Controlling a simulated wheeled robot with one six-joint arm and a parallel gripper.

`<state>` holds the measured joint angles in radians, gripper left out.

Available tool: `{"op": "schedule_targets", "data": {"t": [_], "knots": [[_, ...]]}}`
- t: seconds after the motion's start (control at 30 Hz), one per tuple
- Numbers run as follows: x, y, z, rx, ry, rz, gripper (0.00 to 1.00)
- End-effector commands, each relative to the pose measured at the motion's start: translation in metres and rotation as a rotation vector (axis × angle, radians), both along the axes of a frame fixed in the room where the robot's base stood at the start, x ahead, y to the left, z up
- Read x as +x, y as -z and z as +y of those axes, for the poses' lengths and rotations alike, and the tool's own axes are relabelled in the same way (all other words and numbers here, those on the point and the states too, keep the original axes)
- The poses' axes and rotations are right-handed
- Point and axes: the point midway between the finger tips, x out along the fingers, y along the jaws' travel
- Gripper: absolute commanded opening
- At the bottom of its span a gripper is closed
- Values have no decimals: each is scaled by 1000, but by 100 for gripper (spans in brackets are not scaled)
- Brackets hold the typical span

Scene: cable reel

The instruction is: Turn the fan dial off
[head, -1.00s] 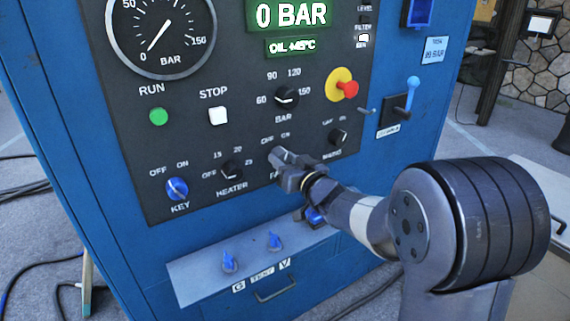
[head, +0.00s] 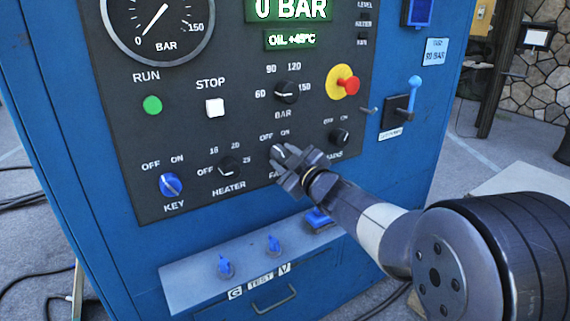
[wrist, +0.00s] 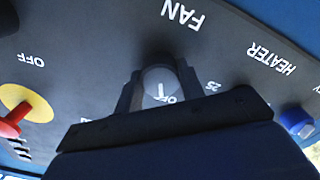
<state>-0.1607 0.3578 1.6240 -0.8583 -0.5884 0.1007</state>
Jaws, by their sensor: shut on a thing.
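The fan dial (head: 277,152) is a small dark knob low on the black control panel, with OFF and ON marks above it. My gripper (head: 287,158) reaches in from the right and covers much of the dial and its FAN label. In the wrist view, which shows the panel upside down, the grey round face of the fan dial (wrist: 160,82) sits between the two fingers of my gripper (wrist: 160,92), which are shut on it. Its white pointer line points down in that view, beside a partly hidden OFF mark.
The heater dial (head: 229,167) and blue key switch (head: 171,185) are to the left. The mains dial (head: 340,138) is close on the right, with a red emergency button (head: 348,86) above. A ledge with blue valves (head: 225,267) juts out below.

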Motion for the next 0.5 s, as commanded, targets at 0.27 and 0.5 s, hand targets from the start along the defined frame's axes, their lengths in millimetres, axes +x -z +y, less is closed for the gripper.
{"op": "schedule_targets", "data": {"t": [0.27, 0.5], "knots": [[0, 1, 0, -69, 0, -46, 14], [0, 0, 0, -83, -1, -55, 15]]}}
